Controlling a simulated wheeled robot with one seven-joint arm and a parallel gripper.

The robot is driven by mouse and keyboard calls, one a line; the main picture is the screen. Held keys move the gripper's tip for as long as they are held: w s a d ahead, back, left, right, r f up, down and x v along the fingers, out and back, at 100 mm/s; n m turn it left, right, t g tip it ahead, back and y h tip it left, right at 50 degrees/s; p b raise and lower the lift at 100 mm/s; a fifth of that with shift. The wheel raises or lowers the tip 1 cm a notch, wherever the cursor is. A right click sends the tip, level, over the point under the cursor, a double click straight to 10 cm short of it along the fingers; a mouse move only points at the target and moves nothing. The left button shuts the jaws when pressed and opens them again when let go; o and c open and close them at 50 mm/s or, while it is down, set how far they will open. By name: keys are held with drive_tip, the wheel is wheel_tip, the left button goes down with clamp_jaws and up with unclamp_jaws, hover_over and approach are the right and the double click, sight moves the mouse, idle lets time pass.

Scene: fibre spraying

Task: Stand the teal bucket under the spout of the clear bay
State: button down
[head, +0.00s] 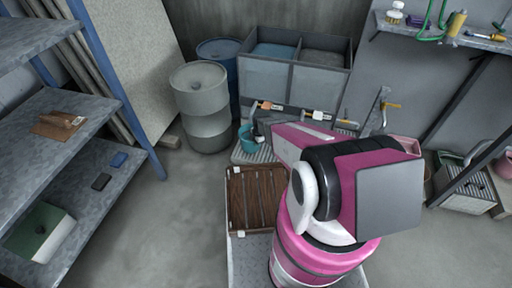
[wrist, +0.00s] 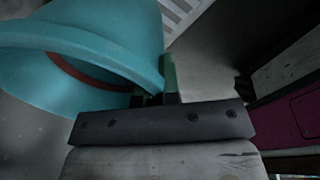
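The teal bucket (head: 247,139) is at the left end of the grated ledge below the two-bay bin, left of my arm. It fills the upper left of the wrist view (wrist: 110,85), with a reddish-brown band inside. My gripper (wrist: 160,85) is at the bucket's rim, with one green finger just right of it and the other mostly hidden. It looks shut on the rim. The bin's left bay (head: 273,52) holds bluish material and its right bay (head: 322,57) grey. A spout (head: 266,105) shows below the left bay. I cannot tell whether the bucket touches the grate.
A grey drum (head: 203,105) and a blue drum (head: 219,55) stand left of the bin. A brown slatted pallet (head: 257,198) lies in front of the grate. Shelves (head: 70,115) stand at left. Floor is free between shelves and pallet.

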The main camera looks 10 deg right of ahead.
drive_tip(key=shift+f, duration=1.8)
drive_tip(key=c, duration=1.3)
unclamp_jaws()
drive_tip(key=shift+c, duration=0.2)
wheel_tip(320, 180, up, 12)
drive_tip(key=s+d, duration=0.1)
drive_tip(key=d, duration=0.1)
drive_tip(key=s+d+r+m, duration=0.2)
drive_tip(key=s+r+m, duration=0.3)
drive_tip(key=r+m, duration=0.2)
drive_tip(key=s+d+r+m+h, duration=0.1)
drive_tip(key=s+r+m, duration=0.5)
drive_tip(key=r, duration=0.6)
drive_tip(key=s+d+r+m, duration=0.3)
drive_tip(key=s+r+m, duration=0.3)
drive_tip(key=r+m, duration=0.3)
drive_tip(key=shift+d+r+m+g+h, duration=0.15)
drive_tip(key=shift+r+m+g+h, duration=0.15)
drive_tip(key=shift+g, duration=0.1)
